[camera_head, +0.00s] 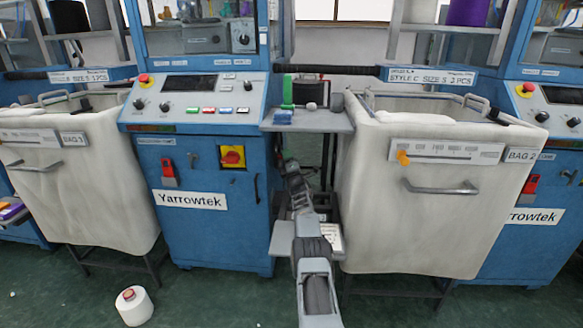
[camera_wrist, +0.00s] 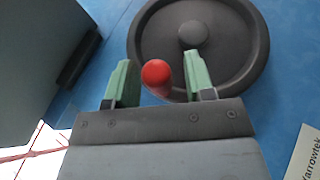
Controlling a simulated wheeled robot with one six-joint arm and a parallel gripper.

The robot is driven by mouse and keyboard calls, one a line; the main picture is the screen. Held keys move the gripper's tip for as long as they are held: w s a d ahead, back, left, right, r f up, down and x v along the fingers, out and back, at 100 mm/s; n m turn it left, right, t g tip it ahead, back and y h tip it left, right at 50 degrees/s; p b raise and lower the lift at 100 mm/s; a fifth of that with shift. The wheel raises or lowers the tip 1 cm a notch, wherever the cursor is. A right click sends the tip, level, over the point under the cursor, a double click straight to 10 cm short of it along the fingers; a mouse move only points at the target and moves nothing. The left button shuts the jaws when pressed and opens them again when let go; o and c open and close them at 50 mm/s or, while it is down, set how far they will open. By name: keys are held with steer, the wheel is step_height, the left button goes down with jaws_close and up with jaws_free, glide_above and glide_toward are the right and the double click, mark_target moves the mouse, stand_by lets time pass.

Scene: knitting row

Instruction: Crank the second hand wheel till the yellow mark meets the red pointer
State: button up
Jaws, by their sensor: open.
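In the wrist view a dark round hand wheel (camera_wrist: 244,48) with a grey hub is mounted on a blue panel. A red ball knob (camera_wrist: 156,73) shows at the wheel's lower left, between the two green fingers of my gripper (camera_wrist: 161,82). The fingers are open, with a gap on both sides of the knob. I cannot tell how deep the knob sits between them. No yellow mark or red pointer shows on the part of the wheel in view. In the head view my arm reaches into the gap beside the Yarrowtek machine (camera_head: 200,235); the wheel and fingertips are hidden there.
Cream bag 2 (camera_head: 400,225) hangs right of my arm, and bag 3 (camera_head: 95,205) hangs at the left. A small grey shelf (camera_head: 335,123) with several small items juts out above my arm. A white yarn cone (camera_head: 134,308) stands on the green floor.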

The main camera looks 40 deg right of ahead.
steer(key=shift+s, duration=0.1)
steer(key=p+v, duration=0.4)
steer(key=v, duration=0.9)
steer(key=shift+s+a+f, duration=0.15)
steer(key=shift+s+a, duration=0.05)
steer(key=shift+s, duration=0.05)
stand_by(0.4)
